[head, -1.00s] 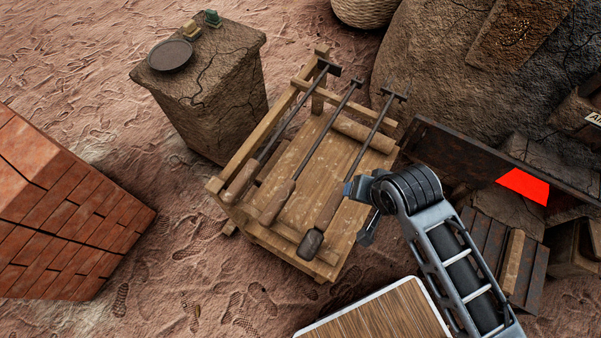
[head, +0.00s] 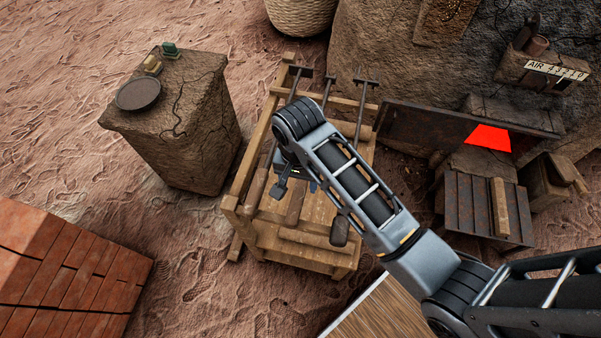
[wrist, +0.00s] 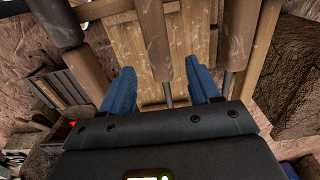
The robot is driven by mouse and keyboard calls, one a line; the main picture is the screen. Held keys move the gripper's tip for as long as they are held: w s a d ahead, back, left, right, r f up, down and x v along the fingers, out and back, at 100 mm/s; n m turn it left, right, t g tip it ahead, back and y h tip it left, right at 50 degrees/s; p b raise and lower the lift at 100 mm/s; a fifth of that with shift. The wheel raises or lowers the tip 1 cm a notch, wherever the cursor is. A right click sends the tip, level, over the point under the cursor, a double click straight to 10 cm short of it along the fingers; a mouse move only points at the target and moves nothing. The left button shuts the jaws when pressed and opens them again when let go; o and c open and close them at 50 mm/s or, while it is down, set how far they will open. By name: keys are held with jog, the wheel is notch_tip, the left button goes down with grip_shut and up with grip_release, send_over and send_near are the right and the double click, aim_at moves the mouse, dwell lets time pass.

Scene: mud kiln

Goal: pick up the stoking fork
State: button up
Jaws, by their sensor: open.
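Three long-handled tools lie side by side on a wooden rack (head: 305,260). The right tool has a head (head: 366,80) that looks pronged, probably the stoking fork; its dark grip end (head: 340,231) shows below my arm. The middle tool's handle (head: 295,208) and the left tool's handle (head: 257,186) show beside my gripper (head: 296,186). My arm hides much of the shafts. In the wrist view my gripper (wrist: 162,88) is open and empty, with the middle handle (wrist: 154,40) and its metal rod between the blue fingers. I cannot tell the height gap.
A cracked clay pedestal (head: 185,135) with a dark plate (head: 138,93) stands left of the rack. A brick stack (head: 70,270) is at lower left. A kiln with a glowing red opening (head: 488,138) is at right. Sandy ground between is clear.

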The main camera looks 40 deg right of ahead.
aim_at(299, 191)
notch_tip(299, 191, down, 5)
jog(key=shift+s+a+f, duration=0.1)
jog(key=shift+s+a, duration=0.05)
grip_shut()
dwell(0.7)
